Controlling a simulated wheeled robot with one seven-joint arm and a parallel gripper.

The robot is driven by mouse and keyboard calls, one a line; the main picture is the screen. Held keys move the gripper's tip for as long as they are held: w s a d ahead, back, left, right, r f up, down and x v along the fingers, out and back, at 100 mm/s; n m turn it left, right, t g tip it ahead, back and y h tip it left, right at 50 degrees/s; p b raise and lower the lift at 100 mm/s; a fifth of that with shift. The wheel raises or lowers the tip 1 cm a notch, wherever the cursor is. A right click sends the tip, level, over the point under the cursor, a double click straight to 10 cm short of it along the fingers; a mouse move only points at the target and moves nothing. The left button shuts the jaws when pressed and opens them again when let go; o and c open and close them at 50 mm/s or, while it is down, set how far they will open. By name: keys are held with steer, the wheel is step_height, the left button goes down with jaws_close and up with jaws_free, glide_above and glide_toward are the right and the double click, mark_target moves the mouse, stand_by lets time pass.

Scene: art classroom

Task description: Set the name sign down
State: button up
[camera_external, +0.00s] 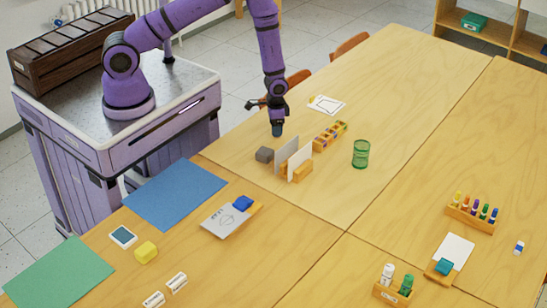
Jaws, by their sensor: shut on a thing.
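My gripper (274,108) hangs over the middle table, pointing down. It is shut on a small dark blue-grey object (277,129), whose lower end is just above or on the wood; I cannot tell which. Its face is too small to read, so I cannot tell whether it is the name sign. Two small white blocks with dark print, which look like name signs, lie at the near left: one (177,283) and another (153,299) close beside it.
A white sheet (327,105) lies behind. Bare wood extends right of the cup.

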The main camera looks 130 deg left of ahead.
steer(key=shift+f, duration=0.2)
steer(key=o, duration=0.9)
step_height(320, 180, up, 12)
steer(key=shift+r, duration=0.1)
